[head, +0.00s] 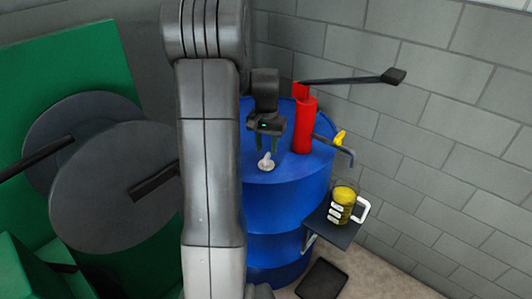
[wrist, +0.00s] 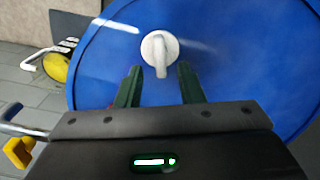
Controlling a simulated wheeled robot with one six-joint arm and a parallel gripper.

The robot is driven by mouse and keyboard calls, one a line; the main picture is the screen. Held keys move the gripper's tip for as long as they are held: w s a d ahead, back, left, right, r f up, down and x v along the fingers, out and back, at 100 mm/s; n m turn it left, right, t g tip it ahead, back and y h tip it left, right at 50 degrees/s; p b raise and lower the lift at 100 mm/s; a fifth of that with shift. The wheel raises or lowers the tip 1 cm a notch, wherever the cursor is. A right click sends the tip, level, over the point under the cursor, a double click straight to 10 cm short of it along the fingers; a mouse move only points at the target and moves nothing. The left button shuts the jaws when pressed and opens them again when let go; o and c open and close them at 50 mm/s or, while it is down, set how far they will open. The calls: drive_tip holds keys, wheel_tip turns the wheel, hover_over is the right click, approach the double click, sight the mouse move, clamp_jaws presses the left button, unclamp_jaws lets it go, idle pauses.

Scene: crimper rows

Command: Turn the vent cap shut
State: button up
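The vent cap (head: 265,163) is a small white round cap with a raised bar, on the top of the blue drum (head: 285,215). In the wrist view the cap (wrist: 159,47) lies just beyond my fingertips, with its bar pointing roughly toward my gripper. My gripper (head: 267,145) is above the drum top, pointing down near the cap. In the wrist view its two green fingers (wrist: 159,68) are apart, with nothing between them. The cap appears apart from the fingers.
A red pump (head: 304,125) with a long black lever (head: 350,80) and a yellow-handled spout (head: 340,138) stands on the drum's right side. A jug of yellow liquid (head: 343,205) sits on a small shelf (head: 325,224). Green machinery (head: 70,70) with grey discs is at left; a block wall is behind.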

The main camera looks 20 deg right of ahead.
sight(266, 157)
drive_tip(key=shift+f, duration=1.9)
clamp_jaws()
drive_tip(key=shift+m, duration=1.9)
unclamp_jaws()
wheel_tip(266, 157, up, 14)
